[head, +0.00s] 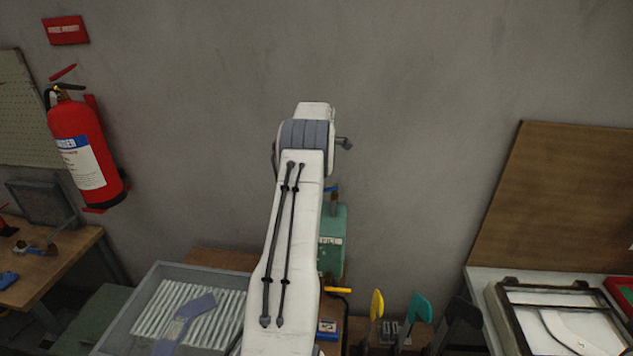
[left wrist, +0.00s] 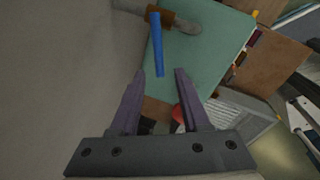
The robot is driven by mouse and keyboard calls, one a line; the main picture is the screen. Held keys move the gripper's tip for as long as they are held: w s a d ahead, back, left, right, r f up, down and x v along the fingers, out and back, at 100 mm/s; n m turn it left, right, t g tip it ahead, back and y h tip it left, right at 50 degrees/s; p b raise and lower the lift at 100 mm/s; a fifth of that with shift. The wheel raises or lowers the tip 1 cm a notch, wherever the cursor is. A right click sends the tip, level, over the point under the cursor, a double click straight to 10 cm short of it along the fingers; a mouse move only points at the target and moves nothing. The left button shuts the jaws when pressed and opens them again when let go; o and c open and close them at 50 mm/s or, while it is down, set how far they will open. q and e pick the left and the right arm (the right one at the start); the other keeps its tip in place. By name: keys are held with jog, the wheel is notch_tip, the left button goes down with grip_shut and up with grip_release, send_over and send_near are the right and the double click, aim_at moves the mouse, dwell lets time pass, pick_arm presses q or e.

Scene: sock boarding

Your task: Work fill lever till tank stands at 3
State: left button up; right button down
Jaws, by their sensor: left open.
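The green tank (head: 332,243) with a FILL label stands against the wall, partly hidden behind my white arm in the head view. The blue lever (head: 331,189) shows just above it, beside the arm. In the left wrist view the blue lever (left wrist: 157,45) hangs from a brown fitting (left wrist: 160,19) on a grey pipe, in front of the green tank (left wrist: 205,50). My left gripper (left wrist: 161,73) is open and empty, its fingertips near the lever's free end, one to each side. I cannot make out a level reading. My right gripper is not in view.
A grey bin (head: 222,277) with ridged metal stands left of the tank. A yellow paddle (head: 376,305), a teal paddle (head: 419,309) and a dark one (head: 459,320) stand to the right. A fire extinguisher (head: 84,150) hangs on the left wall.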

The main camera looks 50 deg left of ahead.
pick_arm(q)
jog(key=shift+x, duration=1.05)
jog(key=shift+c, duration=0.3)
grip_shut()
jog(key=shift+w+r, duration=0.1)
dwell(0.3)
